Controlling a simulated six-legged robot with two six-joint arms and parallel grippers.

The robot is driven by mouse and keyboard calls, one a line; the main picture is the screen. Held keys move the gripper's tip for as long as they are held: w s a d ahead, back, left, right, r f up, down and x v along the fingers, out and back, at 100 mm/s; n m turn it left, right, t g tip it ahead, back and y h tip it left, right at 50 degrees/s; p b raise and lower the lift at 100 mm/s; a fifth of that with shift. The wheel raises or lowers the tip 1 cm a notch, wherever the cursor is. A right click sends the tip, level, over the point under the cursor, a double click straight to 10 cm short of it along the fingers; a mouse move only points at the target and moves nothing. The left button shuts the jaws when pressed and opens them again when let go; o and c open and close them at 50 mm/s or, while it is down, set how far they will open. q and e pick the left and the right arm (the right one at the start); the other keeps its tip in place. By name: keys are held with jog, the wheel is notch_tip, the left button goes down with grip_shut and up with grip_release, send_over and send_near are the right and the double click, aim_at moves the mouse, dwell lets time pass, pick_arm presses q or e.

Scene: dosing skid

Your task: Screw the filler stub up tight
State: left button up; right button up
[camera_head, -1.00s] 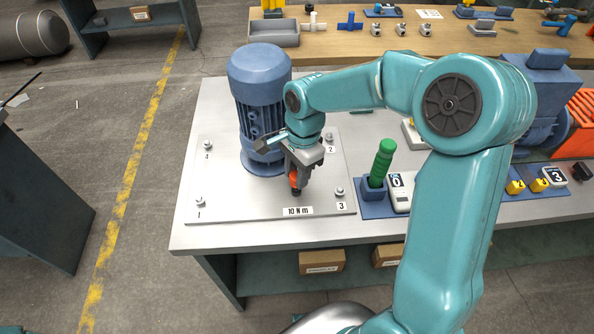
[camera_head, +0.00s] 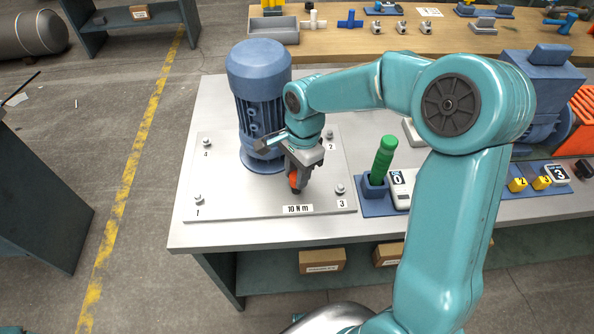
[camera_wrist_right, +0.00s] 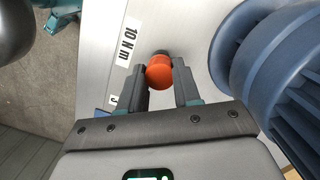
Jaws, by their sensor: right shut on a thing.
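The filler stub, an orange cap-like piece (camera_wrist_right: 160,72), is between the fingertips of my right gripper (camera_wrist_right: 160,88) in the wrist view. My right gripper is shut on it. In the head view the right gripper (camera_head: 297,178) points down over the metal plate, and the orange stub (camera_head: 295,181) shows at its fingertips, close to the plate. A dark part shows just beyond the stub in the wrist view. Whether the stub is fully seated cannot be seen. My left gripper is not in view.
A blue motor (camera_head: 259,100) stands on the plate (camera_head: 240,205) close to the gripper. Bolts marked 1 to 3 and more sit at the plate's corners. A "10 N m" label (camera_head: 298,209) lies in front. A green-handled tool (camera_head: 383,158) stands in a blue holder to the right.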

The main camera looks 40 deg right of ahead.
jog(key=shift+f+b, duration=0.35)
jog(key=shift+f, duration=0.2)
jog(key=o, duration=1.1)
jog(key=shift+r, duration=0.1)
jog(key=shift+r, duration=0.1)
jog(key=r, duration=0.5)
jog(key=d+r, duration=0.1)
jog(key=r, duration=0.4)
jog(key=d+r+p, duration=0.1)
jog(key=r, duration=0.5)
